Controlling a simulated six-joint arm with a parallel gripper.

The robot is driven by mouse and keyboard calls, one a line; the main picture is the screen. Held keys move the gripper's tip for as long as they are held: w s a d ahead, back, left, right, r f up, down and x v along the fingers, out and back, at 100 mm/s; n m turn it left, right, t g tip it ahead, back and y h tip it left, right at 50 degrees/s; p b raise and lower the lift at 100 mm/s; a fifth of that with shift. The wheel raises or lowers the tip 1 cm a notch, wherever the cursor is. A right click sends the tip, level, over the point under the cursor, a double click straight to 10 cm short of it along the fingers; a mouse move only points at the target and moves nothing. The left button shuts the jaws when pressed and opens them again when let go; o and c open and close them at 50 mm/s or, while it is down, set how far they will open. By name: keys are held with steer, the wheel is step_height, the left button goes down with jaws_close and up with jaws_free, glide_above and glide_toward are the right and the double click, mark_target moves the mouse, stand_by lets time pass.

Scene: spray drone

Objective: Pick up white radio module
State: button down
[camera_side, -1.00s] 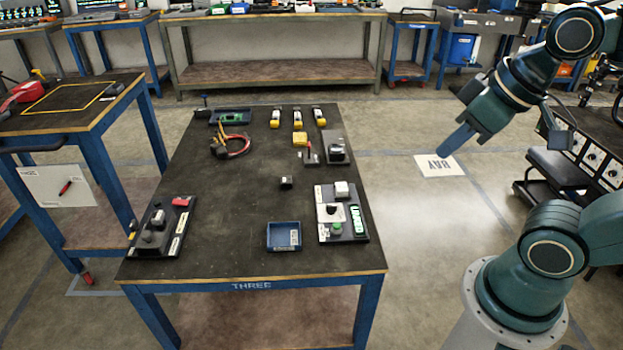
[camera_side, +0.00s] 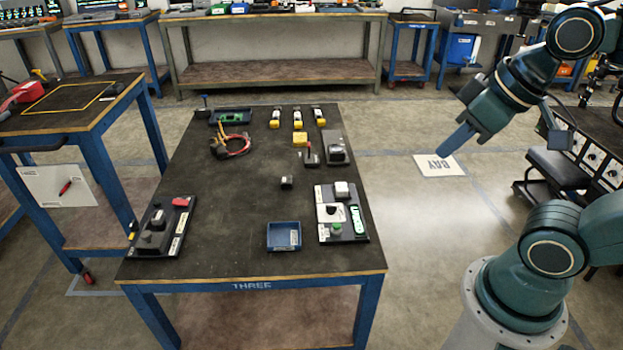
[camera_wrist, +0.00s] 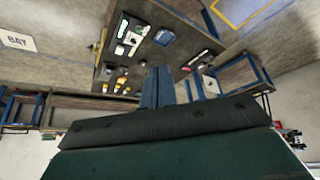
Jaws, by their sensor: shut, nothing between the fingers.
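A small white block (camera_side: 342,189) sits at the top of the dark panel (camera_side: 361,238) on the front right of the table. It may be the white radio module, but it is too small to be sure. My gripper (camera_side: 443,151) is to the right of the table, in the air over the floor and well away from the block. Its blue fingers are together with nothing between them. In the wrist view my gripper (camera_wrist: 155,72) points toward the table, which appears tilted and far off.
The table (camera_side: 230,220) also holds a blue tray (camera_side: 284,237), a switch panel (camera_side: 160,232) at the front left, red and yellow cables (camera_side: 233,147), and several yellow-and-white items at the back. The table's middle is mostly clear.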

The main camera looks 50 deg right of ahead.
stand_by(0.4)
steer(key=c, duration=0.8)
jaws_free()
steer(key=shift+c, duration=0.2)
